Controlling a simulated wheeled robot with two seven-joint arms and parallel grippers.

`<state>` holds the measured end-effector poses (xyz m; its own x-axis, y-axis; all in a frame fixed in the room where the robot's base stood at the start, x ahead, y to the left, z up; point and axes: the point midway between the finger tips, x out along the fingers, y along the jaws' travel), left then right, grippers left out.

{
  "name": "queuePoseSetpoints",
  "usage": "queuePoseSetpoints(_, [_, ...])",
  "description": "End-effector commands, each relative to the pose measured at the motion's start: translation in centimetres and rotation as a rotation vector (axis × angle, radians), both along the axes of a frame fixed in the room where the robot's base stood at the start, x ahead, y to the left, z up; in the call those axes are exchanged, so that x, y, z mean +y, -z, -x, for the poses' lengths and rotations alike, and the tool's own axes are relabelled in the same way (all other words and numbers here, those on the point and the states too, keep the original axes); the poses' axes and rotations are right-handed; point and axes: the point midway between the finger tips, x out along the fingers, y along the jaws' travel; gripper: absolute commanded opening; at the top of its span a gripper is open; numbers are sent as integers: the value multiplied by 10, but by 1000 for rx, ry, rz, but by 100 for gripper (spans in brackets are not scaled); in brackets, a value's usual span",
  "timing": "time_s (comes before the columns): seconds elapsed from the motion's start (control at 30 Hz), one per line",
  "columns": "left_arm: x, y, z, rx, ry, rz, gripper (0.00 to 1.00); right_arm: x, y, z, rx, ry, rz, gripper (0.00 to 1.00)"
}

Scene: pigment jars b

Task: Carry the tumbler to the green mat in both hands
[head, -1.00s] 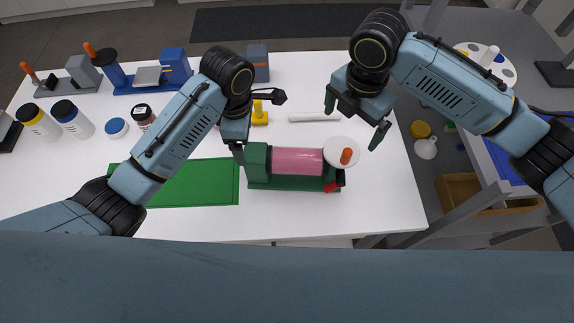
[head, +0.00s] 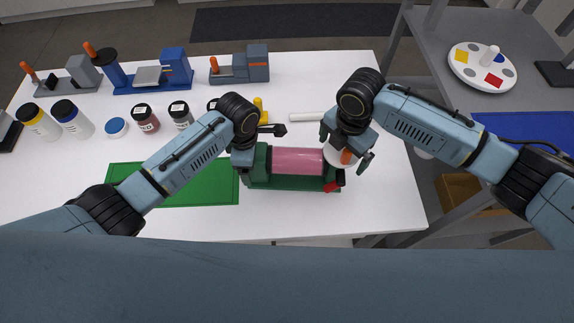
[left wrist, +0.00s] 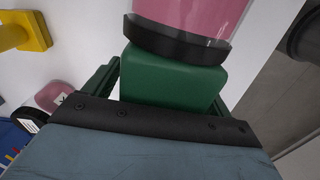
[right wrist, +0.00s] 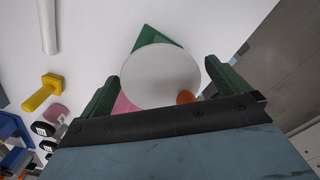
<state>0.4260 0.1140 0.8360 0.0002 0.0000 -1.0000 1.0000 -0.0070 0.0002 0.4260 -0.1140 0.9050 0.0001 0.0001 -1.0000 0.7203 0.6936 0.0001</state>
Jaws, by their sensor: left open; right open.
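The tumbler is a pink drum (head: 297,161) lying sideways on a green stand (head: 290,183), with a white disc (right wrist: 160,75) and an orange knob (head: 346,157) at its right end. It stands on the white table just right of the green mat (head: 190,190). My left gripper (left wrist: 165,90) is open, its fingers on either side of the tumbler's green end block (left wrist: 170,80); its tips are mostly hidden in the head view. My right gripper (head: 345,146) is open above the right end, with the white disc between its fingers in the right wrist view. I cannot tell whether either touches.
A yellow piece (head: 258,108) and a white rod (head: 306,117) lie behind the tumbler. Jars (head: 145,118) and blue and grey devices (head: 165,75) stand at the back left. A grey rack (head: 480,60) with a round palette (head: 482,62) is at the right.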

Motion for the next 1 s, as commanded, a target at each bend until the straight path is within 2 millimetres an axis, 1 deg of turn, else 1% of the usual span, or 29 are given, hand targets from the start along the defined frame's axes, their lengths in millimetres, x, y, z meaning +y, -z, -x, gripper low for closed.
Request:
queuePoseSetpoints(0.03, [0, 0, 0, 0, 0, 0, 82, 0, 0, 0, 0, 0, 0, 99])
queuePoseSetpoints(0.07, [0, 0, 0, 0, 0, 0, 78, 0, 0, 0, 0, 0, 0, 95])
queuePoseSetpoints(0.57, [0, 0, 0, 0, 0, 0, 13, 0, 0, 0, 0, 0, 0, 29])
queuePoseSetpoints(0.6, [0, 0, 0, 0, 0, 0, 10, 0, 0, 0, 0, 1, 0, 29])
queuePoseSetpoints(0.87, [-1, -2, -1, -2, 0, 1, 10, 0, -2, -1, -1, 1, -1, 29])
queuePoseSetpoints(1.0, [0, -7, -1, -2, 0, 1, 10, 0, -7, -1, -1, 1, -1, 29])
